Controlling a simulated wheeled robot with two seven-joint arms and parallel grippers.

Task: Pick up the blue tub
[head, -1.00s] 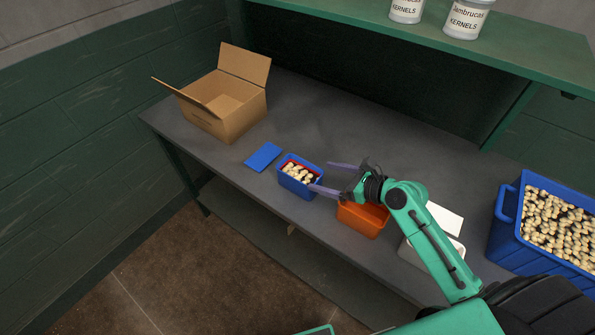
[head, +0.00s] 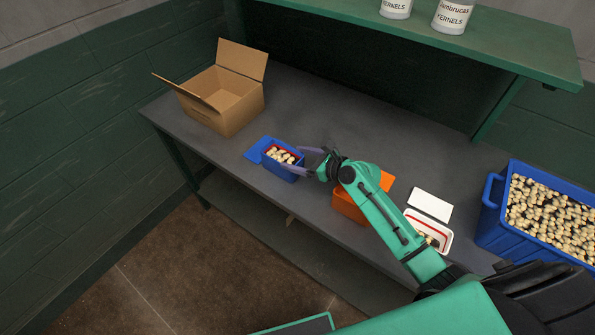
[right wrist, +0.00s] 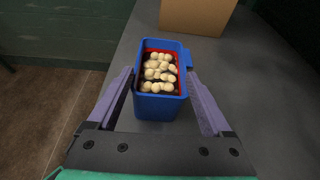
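The blue tub (head: 284,164) stands near the front edge of the grey table, upright, with pale round pieces and a red inner rim. In the head view it overlaps its flat blue lid (head: 256,151); I cannot tell whether they touch. My right gripper (head: 304,160) is open, with its two purple fingers reaching along either side of the tub. The right wrist view shows the tub (right wrist: 160,106) between the fingers, with gaps near their bases; contact at the fingertips is unclear. My left gripper is not in view.
An open cardboard box (head: 228,112) stands at the back left. An orange tub (head: 348,206), a white tub (head: 436,240), a white lid (head: 430,204) and a large blue bin (head: 508,233) are to the right. A green shelf (head: 510,45) with white containers overhangs the back.

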